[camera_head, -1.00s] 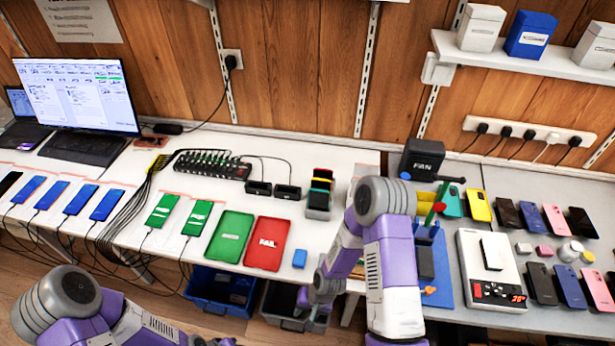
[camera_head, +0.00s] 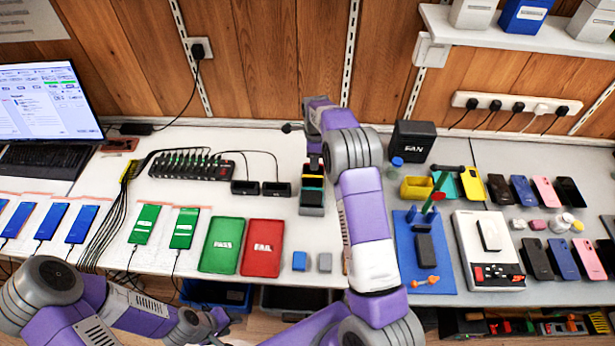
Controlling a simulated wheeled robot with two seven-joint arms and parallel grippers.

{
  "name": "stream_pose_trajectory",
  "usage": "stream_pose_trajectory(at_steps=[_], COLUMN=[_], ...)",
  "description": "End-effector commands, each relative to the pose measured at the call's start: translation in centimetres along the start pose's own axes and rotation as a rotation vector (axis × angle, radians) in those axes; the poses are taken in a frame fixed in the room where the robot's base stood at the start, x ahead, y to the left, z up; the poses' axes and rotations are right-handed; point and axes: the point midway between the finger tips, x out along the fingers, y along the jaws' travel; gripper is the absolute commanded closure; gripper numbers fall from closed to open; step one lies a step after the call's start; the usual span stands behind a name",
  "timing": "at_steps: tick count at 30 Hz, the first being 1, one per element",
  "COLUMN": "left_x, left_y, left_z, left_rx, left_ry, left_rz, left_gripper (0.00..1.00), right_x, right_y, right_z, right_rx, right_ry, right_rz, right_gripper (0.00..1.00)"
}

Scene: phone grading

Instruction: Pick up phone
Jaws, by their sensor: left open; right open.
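My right gripper (camera_head: 313,163) is open and points down over a small dark rack (camera_head: 312,210) with coloured upright items in it, yellow and teal among them. The gripper hides the rack's rear; I cannot tell whether it touches anything. My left gripper (camera_head: 220,319) is low at the front edge, open, small and partly hidden by my arm. Phones lie on the table: blue ones (camera_head: 83,228) at left, green-screened ones (camera_head: 144,224) (camera_head: 184,228) on cables, a dark one (camera_head: 424,248) on a blue mat (camera_head: 442,280), and several at right (camera_head: 535,257).
A green PASS tray (camera_head: 222,262) and a red FAIL tray (camera_head: 262,268) lie front centre. A hub with cables (camera_head: 190,166) stands behind. Blue and dark crates are below the table.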

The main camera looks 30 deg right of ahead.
Motion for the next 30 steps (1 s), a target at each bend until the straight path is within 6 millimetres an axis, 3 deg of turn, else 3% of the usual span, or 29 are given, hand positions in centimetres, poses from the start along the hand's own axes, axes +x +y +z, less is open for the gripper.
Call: stream_pose_trajectory(at_steps=[3,13,22,30], left_x=[0.9,0.8,0.9,0.9], left_y=[-0.3,-0.3,-0.3,-0.3], left_z=[-0.1,-0.1,-0.1,-0.1], left_rx=[0.000,0.001,0.001,0.001], left_ry=[0.001,0.002,0.002,0.002], left_rz=[0.000,0.001,0.001,0.000], left_gripper=[0.59,0.59,0.59,0.59], right_x=[0.3,3.0,7.2,7.5], right_y=[-0.3,-0.5,-0.8,-0.8], right_z=[-0.1,-0.2,-0.3,-0.3], right_rx=[0.035,0.043,0.040,0.040], right_ry=[0.007,0.008,0.008,0.007], right_rz=[-0.002,-0.001,-0.001,-0.004], right_gripper=[0.57,0.57,0.57,0.60])
